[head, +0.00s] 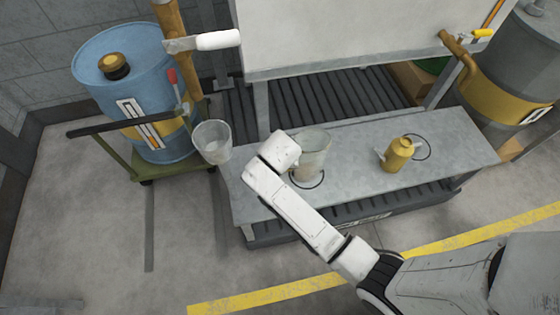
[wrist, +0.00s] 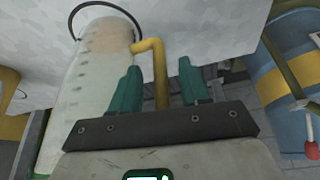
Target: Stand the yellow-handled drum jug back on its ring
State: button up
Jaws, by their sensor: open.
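The drum jug (head: 315,150), a translucent pale vessel, looks upright at the left half of the grey bench in the head view. Its base appears inside a thin black ring (head: 322,183); I cannot tell how exactly it is centred. In the wrist view the jug (wrist: 90,90) fills the left, with the ring (wrist: 72,22) curving around its far end. Its yellow handle (wrist: 158,85) sits between the green fingers of my gripper (wrist: 159,66). The fingers are open, with a gap to the handle. In the head view my white wrist hides the handle and fingers.
A clear bucket (head: 212,143) is left of the bench, near a blue drum (head: 135,95) on a green cart. A grey tank (head: 515,75) stands right. A pale panel rises behind.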

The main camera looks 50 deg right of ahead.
jog(key=p+v, duration=0.3)
jog(key=v, duration=0.9)
jog(key=s+a+f+n+g+y, duration=0.1)
jog(key=s+n, duration=0.7)
jog(key=s, duration=1)
jog(key=shift+s+a+f+n+g+y, duration=0.2)
jog(key=shift+a+n+g+y, duration=0.3)
jog(key=shift+y, duration=0.6)
jog(key=shift+d, duration=0.15)
notch_tip(320, 180, up, 11)
jog(key=p, duration=1.1)
jog(key=shift+f, duration=0.15)
